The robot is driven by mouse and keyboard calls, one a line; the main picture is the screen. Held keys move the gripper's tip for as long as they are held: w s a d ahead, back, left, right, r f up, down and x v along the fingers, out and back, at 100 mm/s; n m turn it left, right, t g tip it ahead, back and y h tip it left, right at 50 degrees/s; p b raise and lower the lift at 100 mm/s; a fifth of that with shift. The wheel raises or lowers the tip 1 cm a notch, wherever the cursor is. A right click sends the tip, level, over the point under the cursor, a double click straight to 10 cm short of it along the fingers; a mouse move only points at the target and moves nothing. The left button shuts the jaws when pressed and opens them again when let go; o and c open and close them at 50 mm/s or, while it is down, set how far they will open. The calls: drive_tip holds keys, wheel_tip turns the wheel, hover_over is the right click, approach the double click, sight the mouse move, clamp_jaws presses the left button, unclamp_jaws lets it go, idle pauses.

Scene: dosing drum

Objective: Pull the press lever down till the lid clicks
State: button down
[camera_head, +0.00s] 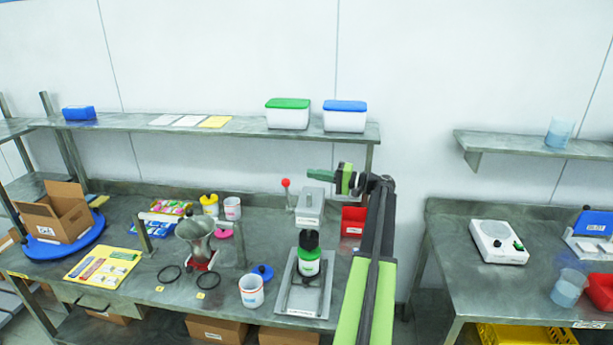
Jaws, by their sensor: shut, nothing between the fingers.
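The press (309,213) stands on the workbench, with a grey head on a base plate (318,315). Its lever has a red ball knob (286,183) and sticks up at the left side of the head. A small container with a white and green body and a black lid (309,240) stands upright under the press head. Whether the lid is fully seated cannot be told. My gripper (312,174) is green and shut, pointing left above the press head, a little right of the red knob. It appears apart from the lever. My arm comes up from the lower right.
A red bin (353,220) stands right behind the press. A metal funnel (195,232) stands further left. The shelf (240,124) with tubs runs behind. A gap separates the right bench (470,275).

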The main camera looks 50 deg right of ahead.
sight(288, 197)
drive_tip(key=w+a, duration=0.4)
drive_tip(key=a, duration=0.2)
drive_tip(key=shift+w+f+b, duration=0.3)
drive_tip(key=shift+a, duration=0.15)
